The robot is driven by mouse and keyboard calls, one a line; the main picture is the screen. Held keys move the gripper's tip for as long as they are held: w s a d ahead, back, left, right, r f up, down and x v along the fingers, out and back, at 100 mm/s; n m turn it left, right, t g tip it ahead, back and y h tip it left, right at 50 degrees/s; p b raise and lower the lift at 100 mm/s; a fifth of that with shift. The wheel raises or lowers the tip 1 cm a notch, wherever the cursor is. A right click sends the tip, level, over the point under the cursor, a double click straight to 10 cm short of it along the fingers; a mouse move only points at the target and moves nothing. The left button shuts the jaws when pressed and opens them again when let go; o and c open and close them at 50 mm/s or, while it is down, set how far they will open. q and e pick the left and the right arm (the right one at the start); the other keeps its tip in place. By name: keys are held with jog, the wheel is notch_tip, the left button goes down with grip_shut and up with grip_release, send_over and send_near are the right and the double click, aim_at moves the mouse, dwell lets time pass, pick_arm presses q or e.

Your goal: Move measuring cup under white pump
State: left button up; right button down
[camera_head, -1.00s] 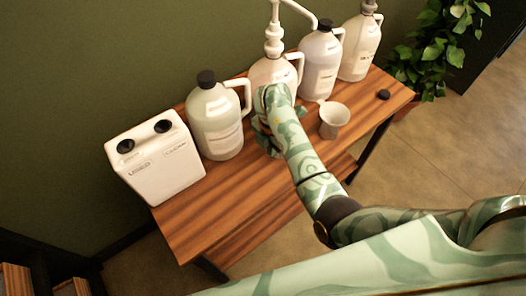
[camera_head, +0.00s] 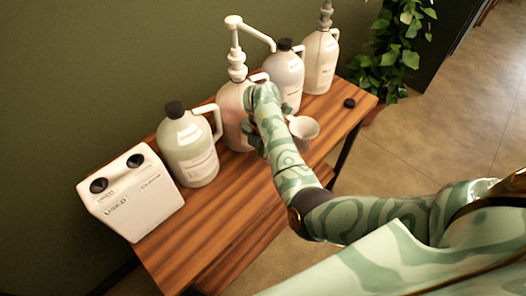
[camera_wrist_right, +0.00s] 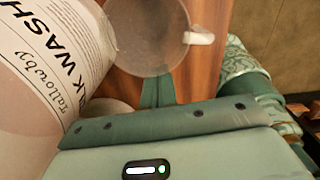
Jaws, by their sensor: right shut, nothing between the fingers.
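The white pump (camera_head: 237,65) stands upright on a pinkish jug (camera_head: 233,110), its spout pointing right. The measuring cup (camera_head: 304,129) is whitish and sits on the wooden table just right of my right forearm, which covers its left edge. In the right wrist view the cup (camera_wrist_right: 148,38) looks translucent, with a white handle at its right. My right gripper (camera_wrist_right: 158,92) is shut and empty, its fingers close to the cup's near side; I cannot tell if they touch. In the head view my arm partly hides this gripper and the jug's front. My left gripper is out of view.
A white box with two black openings (camera_head: 133,195) and a black-capped jug (camera_head: 188,150) stand left on the table (camera_head: 225,215). Two more jugs (camera_head: 283,75) (camera_head: 320,62) stand right. A black cap (camera_head: 349,103) lies near the right edge. The front left tabletop is clear.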

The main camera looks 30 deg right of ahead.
notch_tip(320, 180, up, 14)
jog(key=p, duration=0.9)
jog(key=shift+f+p, duration=0.25)
jog(key=shift+p, duration=0.1)
jog(key=shift+s+f, duration=0.1)
jog(key=shift+f, duration=0.05)
